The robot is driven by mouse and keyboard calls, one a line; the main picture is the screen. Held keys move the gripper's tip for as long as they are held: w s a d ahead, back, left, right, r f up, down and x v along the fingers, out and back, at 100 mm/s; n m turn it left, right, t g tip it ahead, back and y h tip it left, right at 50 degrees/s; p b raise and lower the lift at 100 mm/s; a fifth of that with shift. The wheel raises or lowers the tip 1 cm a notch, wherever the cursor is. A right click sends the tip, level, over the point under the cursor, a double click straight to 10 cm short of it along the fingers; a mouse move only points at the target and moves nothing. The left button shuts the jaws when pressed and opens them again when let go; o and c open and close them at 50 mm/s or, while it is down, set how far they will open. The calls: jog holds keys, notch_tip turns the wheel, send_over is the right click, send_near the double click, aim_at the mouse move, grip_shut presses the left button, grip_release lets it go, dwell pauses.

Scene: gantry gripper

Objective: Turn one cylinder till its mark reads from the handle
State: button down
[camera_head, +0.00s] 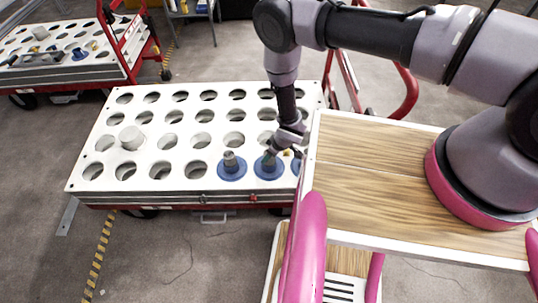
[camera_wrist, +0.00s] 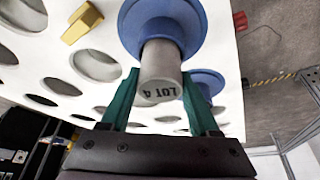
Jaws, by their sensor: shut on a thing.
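My gripper (camera_head: 270,158) is at the middle one of the blue-flanged cylinders (camera_head: 268,170) in the front row of the white holed top (camera_head: 110,110). In the wrist view the green fingers (camera_wrist: 160,78) are shut on either side of the grey stem of this cylinder (camera_wrist: 160,62). A dark mark (camera_wrist: 162,93) on the stem appears to begin with "LOT"; its last character is unclear. The cylinder's blue flange rests at the holed top. A second blue-flanged cylinder (camera_head: 232,168) stands to the left, and a third (camera_head: 296,166) is mostly hidden to the right.
A plain grey cylinder (camera_head: 131,138) stands in a hole at the left. A yellow block (camera_wrist: 82,22) lies on the holed top. A red tubular handle (camera_head: 405,92) rises behind my wooden deck. A second holed cart (camera_head: 100,68) stands at the back left.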

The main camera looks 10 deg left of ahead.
jog(key=shift+r, duration=0.1)
jog(key=shift+w+n, duration=0.15)
jog(key=shift+n, duration=0.55)
jog(key=shift+n+g+y, duration=0.3)
jog(key=shift+n+g, duration=0.2)
jog(key=shift+n, duration=0.3)
jog(key=shift+c, duration=0.2)
grip_release()
